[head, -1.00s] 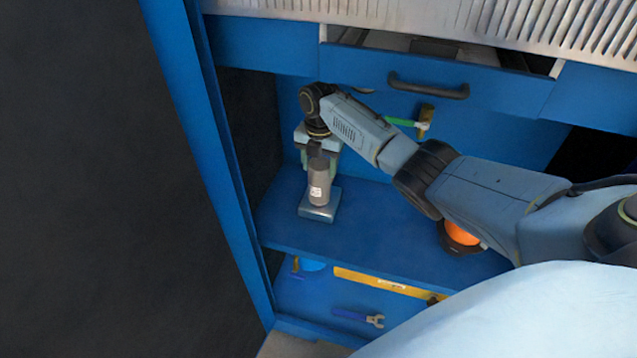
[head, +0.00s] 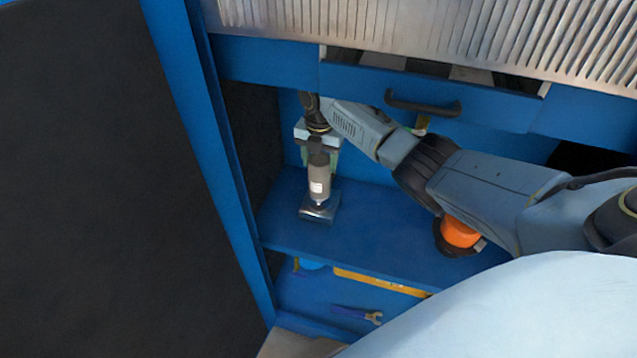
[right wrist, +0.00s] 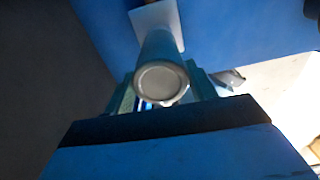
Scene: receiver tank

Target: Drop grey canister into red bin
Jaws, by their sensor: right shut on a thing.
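The grey canister (head: 319,183) is upright in the head view, with a pale label on its side. My right gripper (head: 319,164) is shut on its upper part. The canister is above a small grey metallic base (head: 319,211) on the blue shelf; a narrow tip shows at its lower end, and I cannot tell whether it touches the base. In the right wrist view the canister's round pale end (right wrist: 161,83) sits between the fingers of my right gripper (right wrist: 163,92). No red bin shows in these frames. My left gripper is not in view.
The blue shelf (head: 375,225) holds an orange round object (head: 459,233) under my right arm. A drawer with a black handle (head: 422,104) is above. A lower shelf holds a blue wrench (head: 352,314) and a yellow bar (head: 378,282). A blue upright (head: 215,160) stands at left.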

